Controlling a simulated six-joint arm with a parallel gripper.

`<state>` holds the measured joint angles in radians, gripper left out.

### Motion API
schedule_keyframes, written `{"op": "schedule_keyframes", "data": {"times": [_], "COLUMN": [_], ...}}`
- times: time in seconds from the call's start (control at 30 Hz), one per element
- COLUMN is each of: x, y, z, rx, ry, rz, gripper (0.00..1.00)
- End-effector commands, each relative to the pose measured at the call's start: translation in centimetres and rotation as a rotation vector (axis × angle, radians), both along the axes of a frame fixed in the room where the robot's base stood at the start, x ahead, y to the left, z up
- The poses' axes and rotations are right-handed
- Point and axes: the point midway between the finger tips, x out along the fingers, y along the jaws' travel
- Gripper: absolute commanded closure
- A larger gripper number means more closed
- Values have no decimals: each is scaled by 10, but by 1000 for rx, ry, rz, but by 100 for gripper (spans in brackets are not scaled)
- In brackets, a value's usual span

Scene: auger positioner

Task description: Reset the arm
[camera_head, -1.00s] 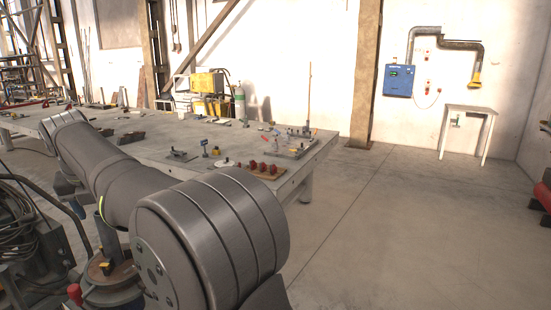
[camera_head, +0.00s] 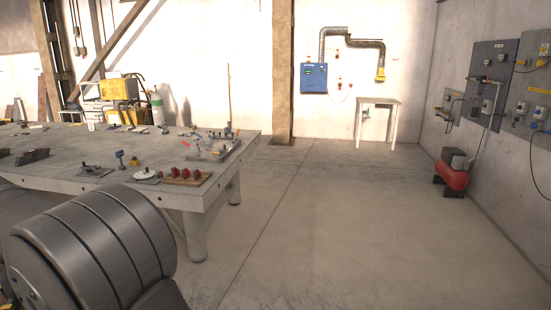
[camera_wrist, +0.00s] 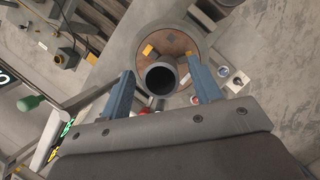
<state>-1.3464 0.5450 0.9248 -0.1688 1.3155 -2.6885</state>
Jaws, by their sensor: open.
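My gripper (camera_wrist: 160,72) shows in the wrist view with its two blue fingers spread wide apart. An upright grey tube with a dark open top (camera_wrist: 161,79) appears between the fingers in the picture. I cannot tell its depth relative to the fingertips, and no finger visibly touches it. The tube stands over a round brownish plate (camera_wrist: 180,42). In the head view only a thick grey section of my own arm shows at the lower left; the gripper is outside that view.
A grey worktable (camera_head: 150,195) with several small fixtures, including a board with red pieces (camera_head: 187,177), stands at left. A white side table (camera_head: 378,103) and red tank (camera_head: 453,172) stand farther off. A green knob (camera_wrist: 30,103) is left of my gripper. Open floor (camera_head: 320,230) lies to the right.

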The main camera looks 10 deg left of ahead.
Motion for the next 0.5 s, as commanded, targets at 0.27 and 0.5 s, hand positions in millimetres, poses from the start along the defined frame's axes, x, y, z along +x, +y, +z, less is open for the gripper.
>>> {"op": "schedule_keyframes", "data": {"times": [0.27,0.5], "x": [0,-4], "y": [0,-4], "z": [-11,-19], "rx": [-2,4], "ry": [0,-1], "rz": [1,1], "gripper": [42,42]}}
